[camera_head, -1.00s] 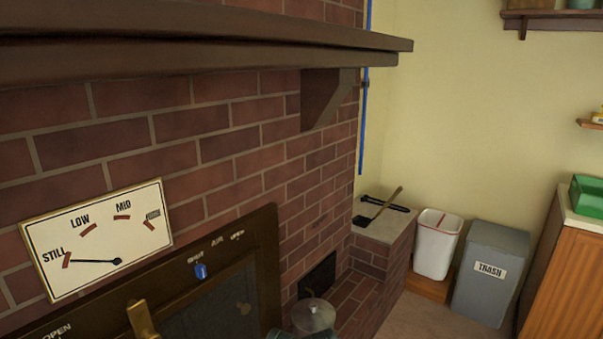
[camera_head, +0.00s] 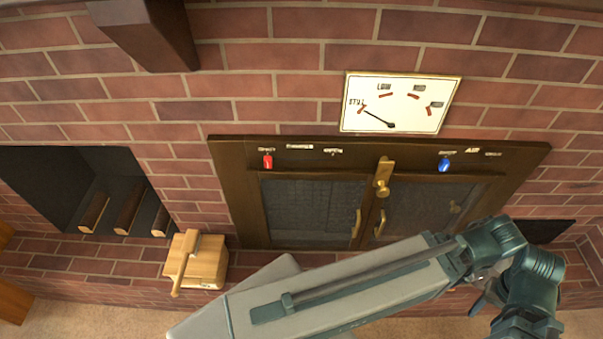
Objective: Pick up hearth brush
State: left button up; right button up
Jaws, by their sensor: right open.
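A wooden tool with a pale handle (camera_head: 183,266) lies on top of a small wooden block (camera_head: 208,268) on the brick hearth, left of the fireplace doors. I cannot tell for sure whether it is the hearth brush. My right gripper (camera_head: 522,324) is at the bottom edge right of centre, partly cut off, and open. It is far to the right of the wooden tool. My grey right arm crosses the lower middle and hides part of the hearth. My left gripper is not in view.
The fireplace insert (camera_head: 227,190) has brass handles, a red knob (camera_head: 267,162) and a blue knob (camera_head: 444,164). A gauge (camera_head: 400,103) hangs above. A dark niche (camera_head: 50,175) at left holds several logs. Carpet (camera_head: 100,318) lies in front of the hearth.

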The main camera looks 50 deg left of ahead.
aim_at(191, 243)
jog(key=u, duration=2.7)
jog(key=i+j, duration=0.1)
jog(key=j, duration=0.25)
jog(key=i+j, duration=0.15)
jog(key=j, duration=0.2)
jog(key=z, duration=1.2)
jog(key=j+u, duration=0.85)
jog(key=l, duration=0.1)
